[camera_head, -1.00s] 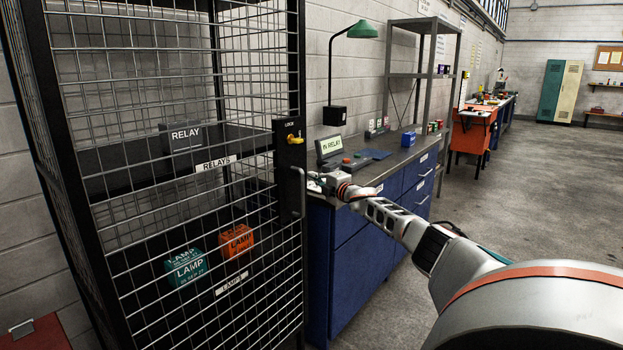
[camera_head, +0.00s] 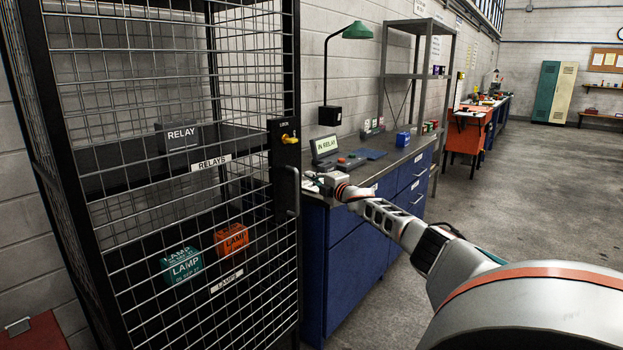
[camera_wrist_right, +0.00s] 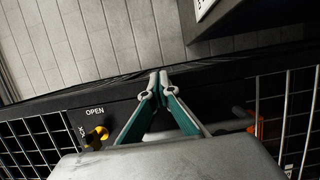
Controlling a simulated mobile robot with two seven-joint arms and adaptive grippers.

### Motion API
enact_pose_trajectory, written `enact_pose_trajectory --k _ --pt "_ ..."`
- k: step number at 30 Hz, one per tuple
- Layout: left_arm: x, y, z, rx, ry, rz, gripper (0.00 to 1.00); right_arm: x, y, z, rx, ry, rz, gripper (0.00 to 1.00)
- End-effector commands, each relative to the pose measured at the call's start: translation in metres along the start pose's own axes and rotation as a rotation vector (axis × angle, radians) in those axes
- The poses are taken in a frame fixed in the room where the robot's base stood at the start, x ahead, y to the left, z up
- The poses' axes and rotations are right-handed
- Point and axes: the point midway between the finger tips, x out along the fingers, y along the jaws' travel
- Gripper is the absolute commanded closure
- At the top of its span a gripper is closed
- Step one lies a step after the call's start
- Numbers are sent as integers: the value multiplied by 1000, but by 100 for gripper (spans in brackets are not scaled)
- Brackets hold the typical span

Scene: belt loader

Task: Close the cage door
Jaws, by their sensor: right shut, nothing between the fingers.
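The cage door (camera_head: 215,255) is a black-framed wire mesh panel on the front of the tall cage. On its right edge are a dark lock plate with a yellow knob (camera_head: 289,139) and a grey vertical handle (camera_head: 292,190). I cannot tell whether the door sits flush. My right gripper (camera_head: 312,182) is just right of the handle. In the right wrist view the fingertips (camera_wrist_right: 159,76) meet with nothing between them, over the dark door edge. The yellow knob (camera_wrist_right: 98,134) shows there beside the word OPEN. The left gripper is out of view.
Inside the cage are a RELAY box (camera_head: 178,137), a teal LAMP box (camera_head: 182,266) and an orange LAMP box (camera_head: 231,239). A blue workbench (camera_head: 345,245) with a green lamp (camera_head: 357,31) stands right of the cage, close to my arm. Floor at right is clear.

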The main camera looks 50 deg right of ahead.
Motion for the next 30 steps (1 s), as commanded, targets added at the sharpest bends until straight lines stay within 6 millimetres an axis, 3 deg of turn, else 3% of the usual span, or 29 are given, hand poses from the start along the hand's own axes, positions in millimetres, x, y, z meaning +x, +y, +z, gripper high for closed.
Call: enact_pose_trajectory --k 8,15,25,30 --pt "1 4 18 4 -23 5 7 -28 -7 53 -10 -7 -11 100" --pt "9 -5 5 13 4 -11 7 -46 -6 86 -10 -7 -10 100" --pt "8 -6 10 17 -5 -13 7 -51 -4 95 -8 -5 -8 100" --pt "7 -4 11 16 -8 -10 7 -48 -12 86 -3 5 -17 100"
